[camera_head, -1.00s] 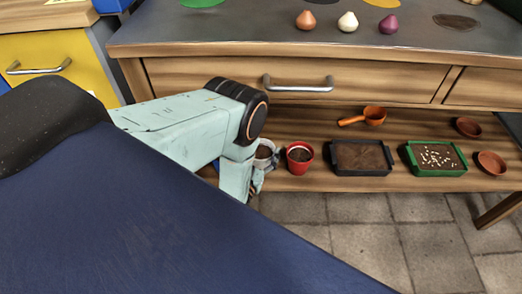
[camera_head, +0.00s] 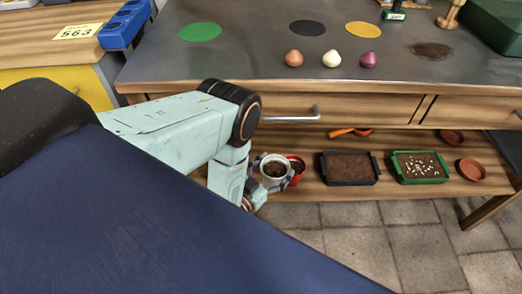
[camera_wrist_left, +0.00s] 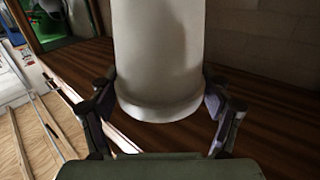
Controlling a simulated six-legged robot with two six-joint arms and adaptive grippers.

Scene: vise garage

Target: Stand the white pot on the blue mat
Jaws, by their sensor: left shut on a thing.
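The white pot (camera_head: 274,162), upright with dark soil in it, is at the lower shelf of the bench in the head view. My left gripper (camera_head: 273,178) is shut on it, with a finger on each side. In the left wrist view the white pot (camera_wrist_left: 158,50) fills the upper middle between the fingers of my left gripper (camera_wrist_left: 160,102). It appears held in front of the shelf edge, but its exact height is hard to tell. No blue mat shows in these frames. My right gripper is not in view.
A red pot (camera_head: 298,168) stands just behind the white pot, partly covered. A black tray (camera_head: 348,182), a green tray (camera_head: 420,180) and a terracotta dish (camera_head: 472,169) are to the right. The benchtop (camera_head: 250,62) above has green, black and yellow round mats and three small coloured bulbs.

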